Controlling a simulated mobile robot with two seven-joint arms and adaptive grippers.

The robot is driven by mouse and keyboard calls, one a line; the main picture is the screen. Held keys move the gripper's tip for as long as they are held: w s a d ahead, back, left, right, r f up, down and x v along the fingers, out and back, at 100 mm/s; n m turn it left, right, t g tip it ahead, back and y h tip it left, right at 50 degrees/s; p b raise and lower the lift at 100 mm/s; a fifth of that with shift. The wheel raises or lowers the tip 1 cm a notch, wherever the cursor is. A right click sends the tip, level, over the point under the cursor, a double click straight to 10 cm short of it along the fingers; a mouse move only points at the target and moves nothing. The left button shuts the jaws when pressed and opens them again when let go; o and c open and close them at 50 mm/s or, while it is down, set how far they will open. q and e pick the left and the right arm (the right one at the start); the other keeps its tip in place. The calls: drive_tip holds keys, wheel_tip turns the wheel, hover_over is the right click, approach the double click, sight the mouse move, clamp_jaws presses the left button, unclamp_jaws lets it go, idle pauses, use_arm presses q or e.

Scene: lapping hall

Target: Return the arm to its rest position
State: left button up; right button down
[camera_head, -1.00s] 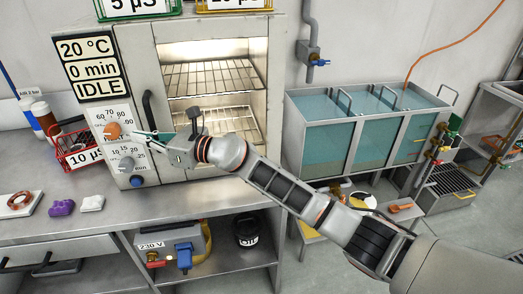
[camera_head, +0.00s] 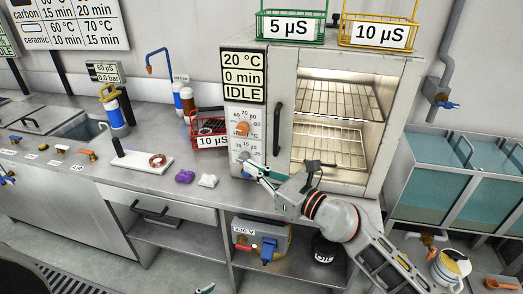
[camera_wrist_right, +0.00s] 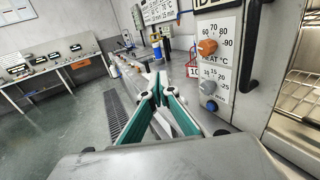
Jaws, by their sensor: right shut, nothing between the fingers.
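My right gripper (camera_head: 250,167) is shut and empty. In the head view its fingertips overlap the lower dial on the control panel of the oven (camera_head: 281,60), and its arm comes in from the lower right. The right wrist view shows its teal-padded fingers (camera_wrist_right: 157,92) converging, with the panel to their right and a gap between. A small teal-and-grey tip (camera_head: 205,288) at the bottom edge may be my left gripper; too little shows to tell its state.
Blue-green tanks (camera_head: 480,185) stand at the right.

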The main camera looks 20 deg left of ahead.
drive_tip(key=s+d+f+m+t+h, duration=0.1)
drive_tip(key=d+f+m+t+h, duration=0.5)
drive_tip(key=d+m, duration=0.65)
drive_tip(key=s+d+f+m+t+h, duration=0.1)
drive_tip(key=s+d+f+m+t, duration=0.15)
drive_tip(key=d+f+m, duration=1)
drive_tip(key=s+d+f+m+g+h, duration=0.4)
drive_tip(key=s+d+f+m+h, duration=0.3)
drive_tip(key=s+d+f+m, duration=0.8)
drive_tip(key=s+f+m, duration=0.1)
drive_tip(key=s+m, duration=0.1)
drive_tip(key=m, duration=0.2)
drive_tip(key=shift+s+d+f+m, duration=0.15)
drive_tip(key=shift+s+d+m, duration=0.15)
drive_tip(key=shift+s+m, duration=0.1)
drive_tip(key=shift+g, duration=0.25)
